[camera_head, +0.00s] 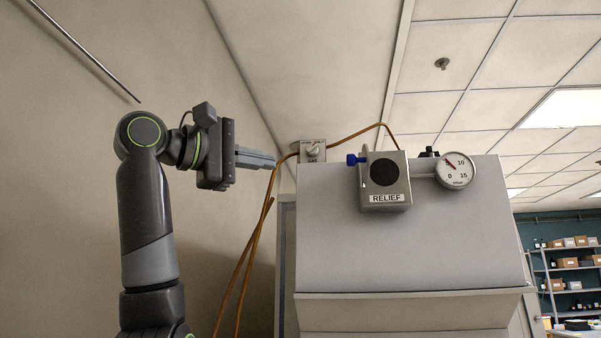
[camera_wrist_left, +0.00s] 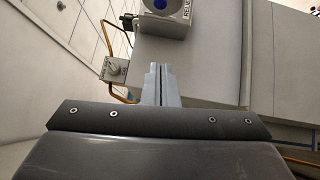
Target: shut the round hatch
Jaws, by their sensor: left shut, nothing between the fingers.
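My left gripper (camera_head: 258,159) is raised at the left of the grey cabinet (camera_head: 410,240) in the head view, its fingers together and pointing right toward the cabinet's upper left edge. In the left wrist view its fingers (camera_wrist_left: 161,84) are shut with nothing between them, and the cabinet (camera_wrist_left: 195,62) lies beyond them. I cannot tell from these views whether the fingers touch anything. No round hatch can be made out in either view. My right gripper is not in view.
A RELIEF box (camera_head: 385,182) with a blue knob and a dial gauge (camera_head: 455,169) sit on the cabinet's upper part. A small switch box (camera_head: 313,151) and an orange hose (camera_head: 245,258) are close to my left gripper. A wall stands at the left. Shelves (camera_head: 567,275) stand far right.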

